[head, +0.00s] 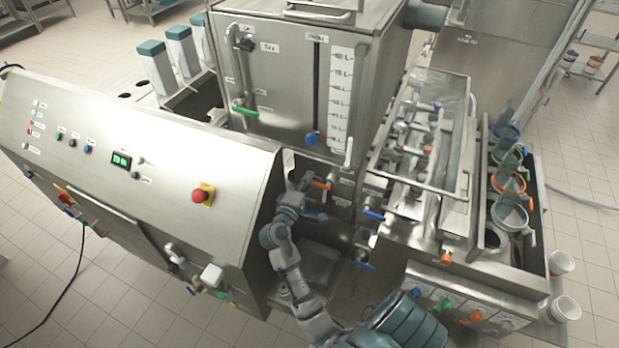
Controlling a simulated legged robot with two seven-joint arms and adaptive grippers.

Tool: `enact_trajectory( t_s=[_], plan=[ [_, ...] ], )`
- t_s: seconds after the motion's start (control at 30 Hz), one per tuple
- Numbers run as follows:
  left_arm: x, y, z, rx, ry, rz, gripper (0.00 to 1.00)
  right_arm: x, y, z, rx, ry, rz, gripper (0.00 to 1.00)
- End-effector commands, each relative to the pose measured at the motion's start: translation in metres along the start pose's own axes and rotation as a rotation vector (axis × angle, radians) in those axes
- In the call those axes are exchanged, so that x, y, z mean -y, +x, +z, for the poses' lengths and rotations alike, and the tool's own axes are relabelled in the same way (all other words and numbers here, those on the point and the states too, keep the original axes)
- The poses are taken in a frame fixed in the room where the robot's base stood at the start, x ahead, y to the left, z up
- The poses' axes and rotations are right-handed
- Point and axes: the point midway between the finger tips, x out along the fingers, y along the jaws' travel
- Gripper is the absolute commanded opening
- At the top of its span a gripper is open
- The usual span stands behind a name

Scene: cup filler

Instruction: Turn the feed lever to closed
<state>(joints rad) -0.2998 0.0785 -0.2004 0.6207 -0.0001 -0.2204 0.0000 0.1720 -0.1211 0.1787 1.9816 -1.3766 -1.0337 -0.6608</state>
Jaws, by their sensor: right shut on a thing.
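A small lever with an orange handle (321,185) sits on the steel panel below the tank, right of the control console. I take it as the feed lever; the label near it is too small to read. My right gripper (308,187) is at this lever, shut on it, with my arm reaching up from the bottom of the head view. The fingertips are small and partly hidden, so the exact grip is hard to see. The handle appears to point right, roughly level. My left gripper is not in view.
A sloping control console (110,170) with a red stop button (202,194) stands close left of my arm. Blue-handled levers (374,215) sit just right. The steel tank (290,80) rises above. Cups (510,212) stand in a rack at the right.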

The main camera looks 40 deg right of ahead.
Motion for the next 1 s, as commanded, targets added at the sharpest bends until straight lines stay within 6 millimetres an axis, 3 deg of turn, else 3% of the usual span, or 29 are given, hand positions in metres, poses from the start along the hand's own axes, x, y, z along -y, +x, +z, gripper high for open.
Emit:
enact_trajectory(
  t_s=[0.03,0.4,0.43,0.5,0.53,0.83,1.0],
  plan=[
    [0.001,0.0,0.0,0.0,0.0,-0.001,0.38,0.007,-0.002,-0.002,-0.006,-0.008,-0.015,0.0],
    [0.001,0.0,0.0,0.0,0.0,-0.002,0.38,0.009,-0.003,-0.003,-0.007,-0.013,-0.017,0.0],
    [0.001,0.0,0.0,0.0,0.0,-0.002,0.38,0.009,-0.003,-0.003,-0.007,-0.013,-0.018,0.21],
    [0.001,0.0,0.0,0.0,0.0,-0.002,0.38,0.008,-0.003,-0.002,-0.006,-0.012,-0.016,0.39],
    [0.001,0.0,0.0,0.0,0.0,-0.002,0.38,0.008,-0.002,-0.002,-0.006,-0.011,-0.015,0.41],
    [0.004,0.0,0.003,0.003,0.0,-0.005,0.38,0.005,0.0,0.0,-0.003,-0.008,-0.01,0.41],
    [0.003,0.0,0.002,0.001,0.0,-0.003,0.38,0.005,-0.021,0.0,-0.004,-0.008,-0.011,0.41]
  ],
)
